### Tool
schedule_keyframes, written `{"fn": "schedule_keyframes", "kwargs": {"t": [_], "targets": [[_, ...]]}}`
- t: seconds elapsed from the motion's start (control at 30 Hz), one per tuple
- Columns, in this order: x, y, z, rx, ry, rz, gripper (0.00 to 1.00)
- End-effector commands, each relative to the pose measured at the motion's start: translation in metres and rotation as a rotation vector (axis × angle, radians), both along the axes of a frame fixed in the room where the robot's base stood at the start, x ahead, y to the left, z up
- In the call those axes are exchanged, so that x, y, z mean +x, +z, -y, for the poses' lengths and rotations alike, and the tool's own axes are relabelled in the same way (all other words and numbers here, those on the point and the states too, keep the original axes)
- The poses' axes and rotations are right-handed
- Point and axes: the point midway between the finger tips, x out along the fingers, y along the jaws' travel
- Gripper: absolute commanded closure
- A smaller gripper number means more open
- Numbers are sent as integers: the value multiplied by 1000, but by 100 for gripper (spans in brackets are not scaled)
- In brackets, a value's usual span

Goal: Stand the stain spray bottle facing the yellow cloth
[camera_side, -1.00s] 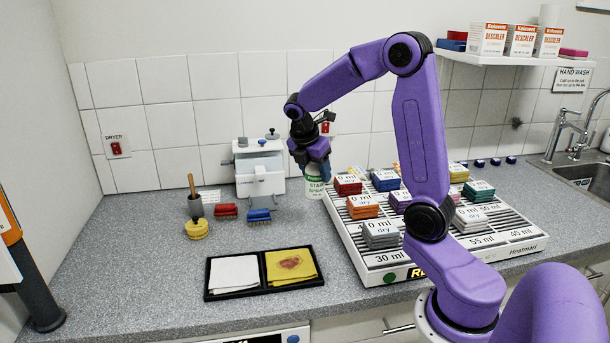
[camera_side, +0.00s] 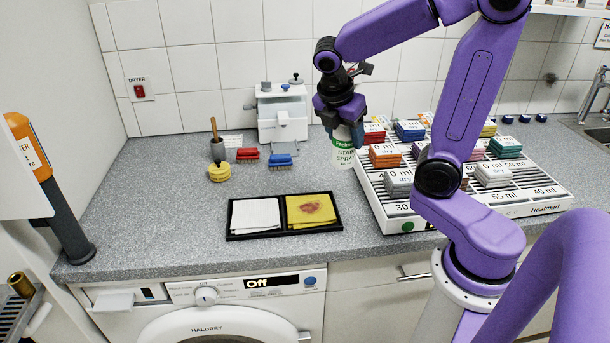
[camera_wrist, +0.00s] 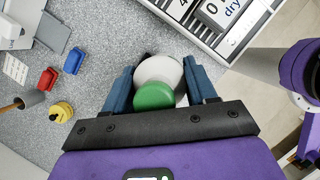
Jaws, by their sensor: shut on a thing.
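In the wrist view the bottle's white body (camera_wrist: 160,73) and green top (camera_wrist: 154,96) sit between my blue fingers (camera_wrist: 160,88). The bottle looks upright; I cannot tell whether its base touches the counter. The yellow cloth (camera_side: 322,216), with a brown stain, lies in the right half of a black tray (camera_side: 284,232), nearer the camera and left of the bottle.
A white cloth (camera_side: 255,214) fills the tray's left half. The heat mat rack (camera_side: 385,214) with several cloth stacks stands close right of the bottle. Counter between bottle and tray is clear.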

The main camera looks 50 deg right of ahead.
Motion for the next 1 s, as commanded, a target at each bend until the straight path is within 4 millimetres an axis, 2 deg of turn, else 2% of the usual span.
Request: {"fn": "schedule_keyframes", "kwargs": {"t": [0.17,0.6,0.8,1.0], "targets": [[18,-9,3,-2,-4,-4,85],[87,-41,17,-1,-2,-2,85],[109,-69,22,-1,-1,-4,85],[125,-88,25,-1,-1,-2,85]]}}
